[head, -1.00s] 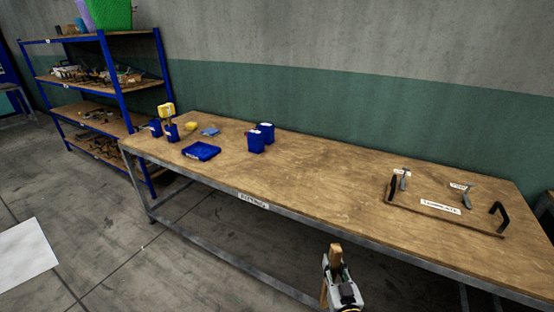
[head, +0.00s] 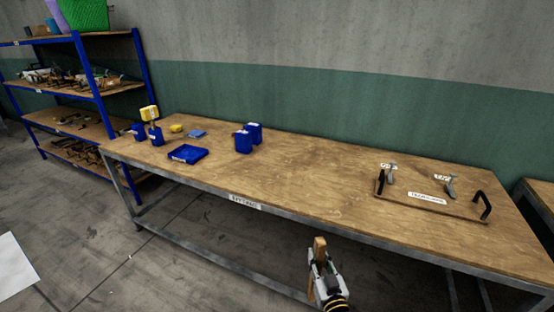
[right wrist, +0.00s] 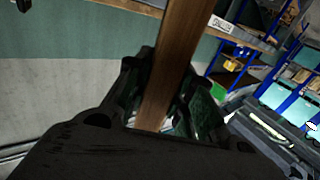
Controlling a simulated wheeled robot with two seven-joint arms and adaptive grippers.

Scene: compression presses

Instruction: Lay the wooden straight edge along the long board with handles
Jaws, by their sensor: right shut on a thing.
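The long board with handles (head: 400,198) lies on the right part of the table in the head view. It has a black handle at each end, a white label and two grey clamp-like pieces on it. My right gripper (head: 319,262) is in front of the table's front edge, to the left of the board and apart from it. It is shut on the wooden straight edge (head: 320,244), whose end sticks up above the fingers. In the right wrist view the straight edge (right wrist: 176,55) runs up between the fingers (right wrist: 157,95). My left gripper is not in view.
The wooden table (head: 300,185) has free room in its middle. Blue bins (head: 243,142), a blue tray (head: 187,154) and a yellow-topped item (head: 150,113) stand on its left part. A blue shelf rack (head: 92,90) stands at the far left.

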